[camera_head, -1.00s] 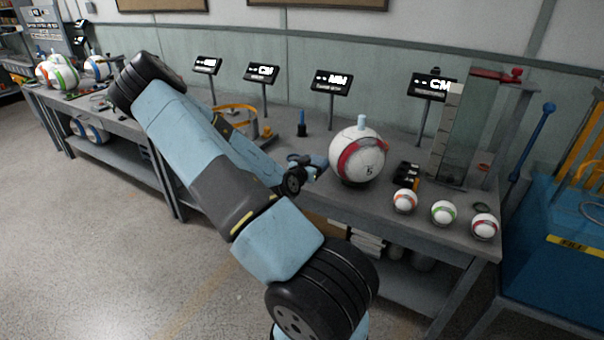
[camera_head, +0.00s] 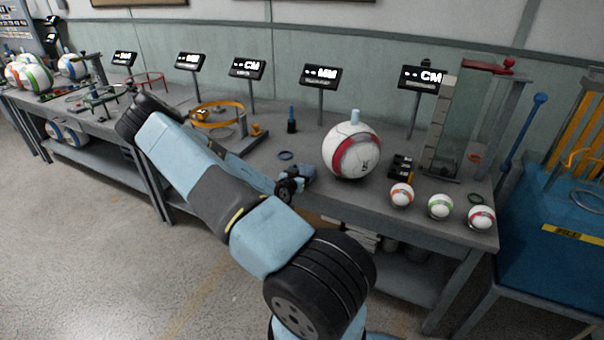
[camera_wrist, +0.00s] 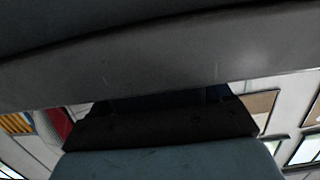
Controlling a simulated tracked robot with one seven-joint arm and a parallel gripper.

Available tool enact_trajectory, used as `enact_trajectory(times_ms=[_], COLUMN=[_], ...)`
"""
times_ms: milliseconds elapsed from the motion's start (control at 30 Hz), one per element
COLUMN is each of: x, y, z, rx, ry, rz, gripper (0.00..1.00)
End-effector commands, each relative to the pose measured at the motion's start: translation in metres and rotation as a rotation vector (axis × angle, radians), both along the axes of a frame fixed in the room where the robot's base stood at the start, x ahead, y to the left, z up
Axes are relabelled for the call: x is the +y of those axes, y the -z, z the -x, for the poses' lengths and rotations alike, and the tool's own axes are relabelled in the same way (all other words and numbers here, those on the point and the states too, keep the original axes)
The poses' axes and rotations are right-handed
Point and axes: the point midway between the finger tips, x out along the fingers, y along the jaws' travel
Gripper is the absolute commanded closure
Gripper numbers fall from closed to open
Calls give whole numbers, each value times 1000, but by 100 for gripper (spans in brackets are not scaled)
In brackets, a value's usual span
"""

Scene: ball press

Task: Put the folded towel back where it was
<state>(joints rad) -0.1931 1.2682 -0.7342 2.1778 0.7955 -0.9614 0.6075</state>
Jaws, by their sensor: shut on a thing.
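My gripper (camera_head: 301,174) is at the front edge of the bench, left of the large red-and-white ball, at the end of my folded arm. It is small and partly hidden by my wrist. A small blue patch at its tip fits the folded towel (camera_head: 304,171), but its outline is unclear. In the wrist view a broad dark grey surface fills the upper part, very close to the camera; I cannot tell whether it is the towel. The fingertips cannot be made out there. The jaws are shut on what I take to be the towel.
The large ball (camera_head: 351,150) stands right of my gripper. A blue ring (camera_head: 286,155) lies behind it, and an orange ring stand (camera_head: 218,115) is to the left. Three small balls (camera_head: 440,206) line the right front. A lower shelf (camera_head: 411,275) holds white stacked items. Signs stand behind.

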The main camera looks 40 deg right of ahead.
Motion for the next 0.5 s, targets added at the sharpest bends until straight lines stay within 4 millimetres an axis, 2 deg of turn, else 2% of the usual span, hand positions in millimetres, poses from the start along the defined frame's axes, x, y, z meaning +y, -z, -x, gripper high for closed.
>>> enact_trajectory(times_ms=[267, 300, 500], x=[-1, -1, -1], y=[0, 1, 1], z=[0, 0, 0], rx=[0, -1, 0], ry=[1, 1, 1], rz=[1, 1, 1], gripper=[52, 21, 2])
